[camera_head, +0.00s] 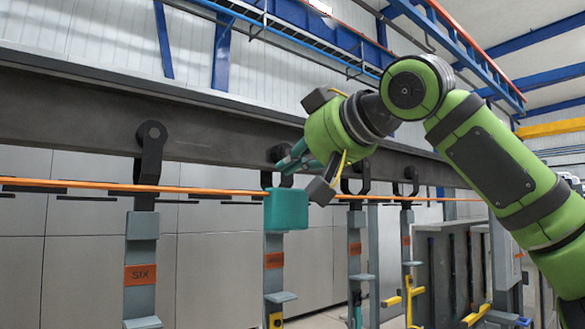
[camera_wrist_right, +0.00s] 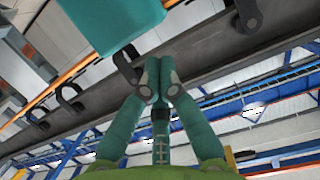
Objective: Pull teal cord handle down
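The teal cord handle (camera_head: 286,209) is a box-like block on the orange cord (camera_head: 225,191), in front of a hanging grey carrier. It also shows at the top of the right wrist view (camera_wrist_right: 112,20). My right gripper (camera_head: 284,165) reaches in from the right, just above the handle. In the right wrist view its teal fingers (camera_wrist_right: 158,78) come together at the tips with nothing between them. A gap shows there between the tips and the handle. My left gripper is in neither view.
A dark overhead rail (camera_head: 75,105) runs behind the cord. Grey carriers hang from it on black hooks, one labelled SIX (camera_head: 140,275). Yellow arms (camera_head: 391,301) stick out from carriers at the lower right. Grey wall panels stand behind.

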